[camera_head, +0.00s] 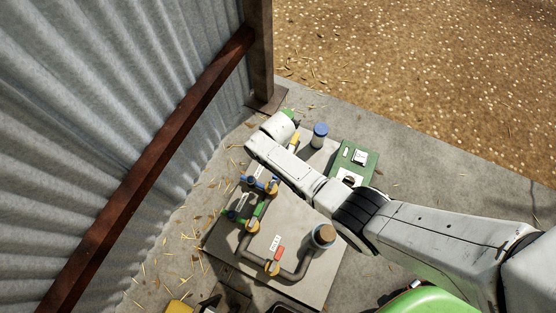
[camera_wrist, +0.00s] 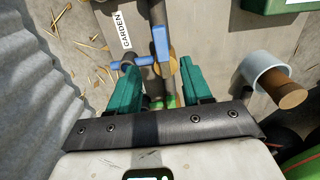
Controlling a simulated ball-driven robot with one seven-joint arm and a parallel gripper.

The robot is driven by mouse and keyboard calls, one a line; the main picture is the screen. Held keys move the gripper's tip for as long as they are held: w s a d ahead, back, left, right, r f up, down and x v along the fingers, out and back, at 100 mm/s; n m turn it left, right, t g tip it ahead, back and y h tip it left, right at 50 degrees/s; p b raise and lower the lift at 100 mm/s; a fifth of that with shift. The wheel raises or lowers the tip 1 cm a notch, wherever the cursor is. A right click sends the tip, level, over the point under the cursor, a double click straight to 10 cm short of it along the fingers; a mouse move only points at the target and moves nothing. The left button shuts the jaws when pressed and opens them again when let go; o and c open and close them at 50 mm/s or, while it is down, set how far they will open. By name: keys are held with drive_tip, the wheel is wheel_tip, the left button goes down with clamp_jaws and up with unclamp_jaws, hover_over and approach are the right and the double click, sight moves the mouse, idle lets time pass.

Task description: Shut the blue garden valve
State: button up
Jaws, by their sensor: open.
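The blue garden valve has a blue lever (camera_wrist: 162,42) on a grey pipe, beside a white GARDEN label (camera_wrist: 125,30). In the wrist view the lever lies roughly along the pipe, with a blue crosspiece (camera_wrist: 126,61) to its left. The blue valve also shows in the head view (camera_head: 270,187), just left of my arm. My gripper (camera_wrist: 161,82) is open and empty, its teal fingers apart on either side of the pipe in the wrist view, just below the lever. Whether they touch anything cannot be told. In the head view my fingers cannot be made out.
A green valve (camera_head: 258,210) and a red-handled valve (camera_head: 279,253) share the pipework panel (camera_head: 305,208). The corrugated wall (camera_head: 110,110) closes off the left.

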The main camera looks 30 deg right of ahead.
drive_tip(key=shift+r+p, duration=0.3)
drive_tip(key=shift+r, duration=0.65)
